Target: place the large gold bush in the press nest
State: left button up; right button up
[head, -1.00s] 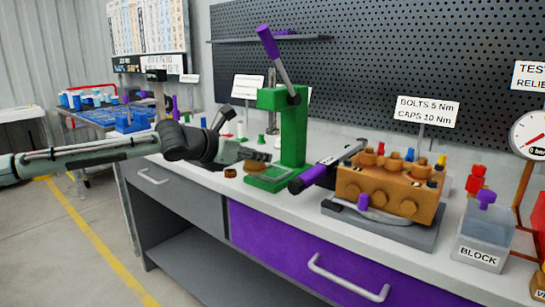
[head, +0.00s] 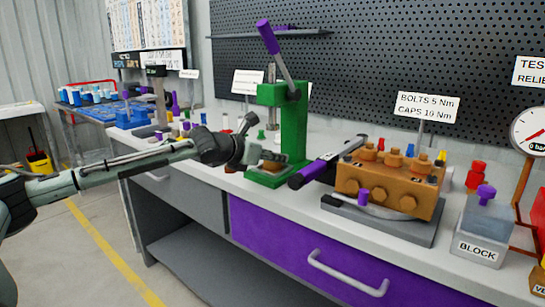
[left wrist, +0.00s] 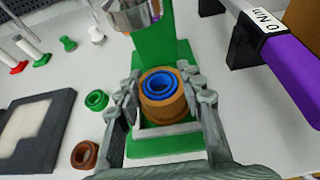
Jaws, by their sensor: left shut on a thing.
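The large gold bush (left wrist: 160,108) is between the fingers of my left gripper (left wrist: 168,112), with blue rings showing inside its opening. The gripper is shut on it. The bush is over the green base of the press (left wrist: 150,147), directly in front of the press column; the nest under it is hidden, so I cannot tell whether it is seated. In the head view the left gripper (head: 257,155) reaches the green press (head: 293,125) from the left, and the bush (head: 272,163) shows partly. My right gripper is not in view.
The press ram (left wrist: 132,12) is above and beyond the bush. A brown ring (left wrist: 84,154) and a green ring (left wrist: 97,100) lie on the bench left of the press. A purple-handled tool (head: 315,170) and the orange pump block (head: 390,185) stand to the right.

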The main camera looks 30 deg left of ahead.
pick_arm(q)
jog(key=o, duration=1.2)
jog(key=shift+f, duration=0.15)
jog(key=shift+o, duration=0.2)
jog(key=d+v, duration=0.1)
jog(key=v, duration=1.1)
jog(key=shift+a, duration=0.4)
